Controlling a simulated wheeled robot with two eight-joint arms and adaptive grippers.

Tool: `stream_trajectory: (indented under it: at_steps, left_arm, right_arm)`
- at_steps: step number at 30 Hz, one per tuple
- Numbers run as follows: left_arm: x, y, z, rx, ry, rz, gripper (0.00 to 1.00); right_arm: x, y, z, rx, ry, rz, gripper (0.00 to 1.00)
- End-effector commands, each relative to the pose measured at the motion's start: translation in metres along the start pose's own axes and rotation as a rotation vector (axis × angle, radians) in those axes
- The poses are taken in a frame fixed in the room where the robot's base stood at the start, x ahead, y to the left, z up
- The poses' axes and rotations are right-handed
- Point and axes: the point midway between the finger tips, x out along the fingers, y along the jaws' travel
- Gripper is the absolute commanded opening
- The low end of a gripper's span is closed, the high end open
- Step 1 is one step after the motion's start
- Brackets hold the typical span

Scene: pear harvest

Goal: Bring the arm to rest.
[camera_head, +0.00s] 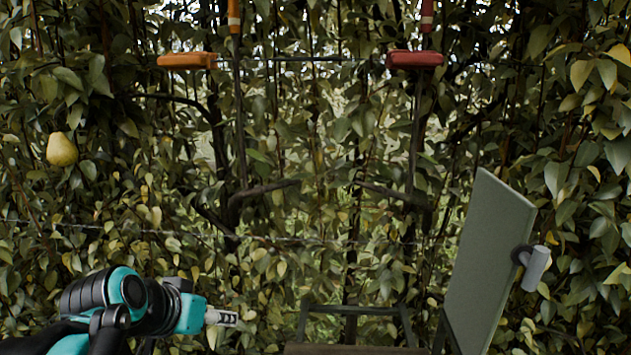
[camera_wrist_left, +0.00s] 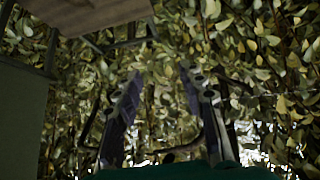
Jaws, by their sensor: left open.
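My left arm comes in at the lower left of the head view, and its gripper (camera_head: 222,317) points right in front of the foliage. In the left wrist view the two fingers of my left gripper (camera_wrist_left: 160,85) stand apart with nothing between them but leaves behind. A yellow pear (camera_head: 62,150) hangs among the leaves at the left of the head view, above and apart from my left arm. My right arm and gripper are not in view.
A grey-green panel with a round-based knob (camera_head: 490,262) stands tilted at the right. A dark frame (camera_head: 355,310) stands at the bottom middle. An orange-handled tool (camera_head: 187,61) and a red-handled tool (camera_head: 414,59) hang at the top. Thin wires cross the hedge.

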Motion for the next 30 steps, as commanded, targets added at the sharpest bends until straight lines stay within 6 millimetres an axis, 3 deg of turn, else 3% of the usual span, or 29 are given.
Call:
stream_trajectory:
  at_steps: [1, 9, 12, 15, 20, 30]
  left_arm:
    - [0.036, 0.0, 0.045, -0.003, -0.017, -0.01, 0.4]
    - [0.152, -0.005, 0.223, -0.042, -0.09, -0.097, 0.4]
    - [0.182, -0.009, 0.274, -0.055, -0.103, -0.127, 0.4]
    - [0.201, -0.011, 0.309, -0.063, -0.111, -0.15, 0.4]
    - [0.211, -0.014, 0.332, -0.07, -0.116, -0.167, 0.4]
    - [0.21, -0.014, 0.331, -0.071, -0.116, -0.168, 0.4]
  right_arm:
    - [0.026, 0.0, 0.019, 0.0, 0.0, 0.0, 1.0]
    - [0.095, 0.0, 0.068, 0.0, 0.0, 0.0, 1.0]
    - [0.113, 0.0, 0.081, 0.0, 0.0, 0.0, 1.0]
    - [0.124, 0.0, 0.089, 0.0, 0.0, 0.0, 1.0]
    - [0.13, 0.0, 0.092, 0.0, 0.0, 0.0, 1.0]
    - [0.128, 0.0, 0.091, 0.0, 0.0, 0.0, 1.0]
